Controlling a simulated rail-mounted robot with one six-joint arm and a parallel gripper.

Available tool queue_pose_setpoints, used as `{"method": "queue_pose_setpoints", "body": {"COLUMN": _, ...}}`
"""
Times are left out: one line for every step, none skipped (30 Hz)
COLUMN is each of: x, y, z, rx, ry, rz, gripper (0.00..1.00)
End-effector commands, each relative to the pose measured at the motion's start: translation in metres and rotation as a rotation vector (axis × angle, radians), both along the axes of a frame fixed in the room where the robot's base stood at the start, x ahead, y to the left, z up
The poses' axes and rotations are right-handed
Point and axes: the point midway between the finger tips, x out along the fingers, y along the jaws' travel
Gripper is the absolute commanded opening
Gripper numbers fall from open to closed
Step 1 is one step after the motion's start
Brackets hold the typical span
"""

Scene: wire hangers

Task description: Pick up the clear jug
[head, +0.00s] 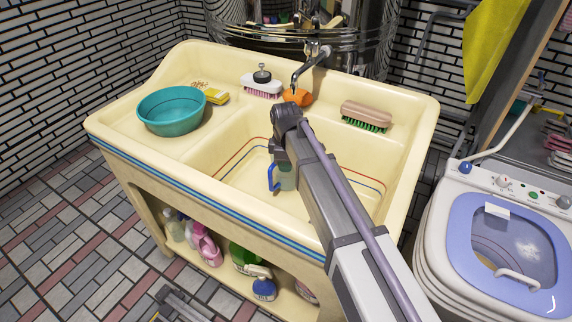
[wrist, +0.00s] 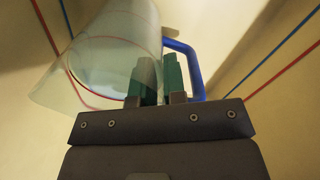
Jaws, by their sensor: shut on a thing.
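The clear jug (wrist: 100,45) is a see-through cup with a blue handle (wrist: 193,68). In the wrist view it appears tilted, with its open rim toward the camera. My gripper (wrist: 160,72) has its two dark green fingers at the jug's wall on the handle side, shut on the jug. In the head view the jug (head: 287,179) is in the sink basin (head: 235,158), with the blue handle at its left. I cannot tell whether the jug touches the basin floor.
The basin walls stand around the jug. On the sink's ledges are a teal bowl (head: 171,111), a yellow sponge (head: 217,97), a white brush (head: 262,83), an orange item (head: 297,97) and a green-bristled brush (head: 366,115). The tap (head: 310,64) overhangs the back. A washing machine (head: 455,215) stands right.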

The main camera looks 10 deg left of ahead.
Motion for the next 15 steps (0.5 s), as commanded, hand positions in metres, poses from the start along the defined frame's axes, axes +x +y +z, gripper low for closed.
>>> {"method": "queue_pose_setpoints", "body": {"x": 0.000, "y": 0.000, "z": 0.003, "rx": 0.000, "ry": 0.000, "rz": 0.000, "gripper": 0.00}}
{"method": "queue_pose_setpoints", "body": {"x": 0.000, "y": 0.000, "z": 0.004, "rx": 0.000, "ry": 0.000, "rz": 0.000, "gripper": 0.00}}
{"method": "queue_pose_setpoints", "body": {"x": 0.000, "y": 0.000, "z": 0.007, "rx": 0.000, "ry": 0.000, "rz": 0.000, "gripper": 0.00}}
{"method": "queue_pose_setpoints", "body": {"x": 0.000, "y": 0.000, "z": 0.008, "rx": 0.000, "ry": 0.000, "rz": 0.000, "gripper": 0.00}}
{"method": "queue_pose_setpoints", "body": {"x": 0.000, "y": 0.000, "z": 0.010, "rx": 0.000, "ry": -0.001, "rz": 0.000, "gripper": 0.00}}
{"method": "queue_pose_setpoints", "body": {"x": 0.000, "y": 0.000, "z": 0.013, "rx": 0.000, "ry": -0.001, "rz": 0.000, "gripper": 0.00}}
{"method": "queue_pose_setpoints", "body": {"x": 0.000, "y": 0.000, "z": 0.016, "rx": 0.000, "ry": -0.001, "rz": 0.000, "gripper": 0.00}}
{"method": "queue_pose_setpoints", "body": {"x": 0.000, "y": 0.000, "z": 0.019, "rx": 0.000, "ry": -0.001, "rz": 0.000, "gripper": 0.00}}
{"method": "queue_pose_setpoints", "body": {"x": 0.000, "y": 0.000, "z": 0.022, "rx": 0.000, "ry": -0.001, "rz": 0.000, "gripper": 0.00}}
{"method": "queue_pose_setpoints", "body": {"x": 0.000, "y": 0.000, "z": 0.026, "rx": 0.000, "ry": -0.001, "rz": 0.000, "gripper": 0.00}}
{"method": "queue_pose_setpoints", "body": {"x": 0.000, "y": 0.000, "z": 0.029, "rx": 0.000, "ry": -0.001, "rz": 0.000, "gripper": 0.00}}
{"method": "queue_pose_setpoints", "body": {"x": 0.000, "y": 0.000, "z": 0.033, "rx": 0.000, "ry": -0.001, "rz": 0.000, "gripper": 0.00}}
{"method": "queue_pose_setpoints", "body": {"x": 0.000, "y": 0.000, "z": 0.037, "rx": 0.000, "ry": -0.002, "rz": 0.000, "gripper": 0.00}}
{"method": "queue_pose_setpoints", "body": {"x": 0.000, "y": 0.000, "z": 0.040, "rx": 0.000, "ry": -0.002, "rz": 0.000, "gripper": 0.00}}
{"method": "queue_pose_setpoints", "body": {"x": 0.000, "y": 0.000, "z": 0.045, "rx": 0.000, "ry": -0.002, "rz": 0.000, "gripper": 0.00}}
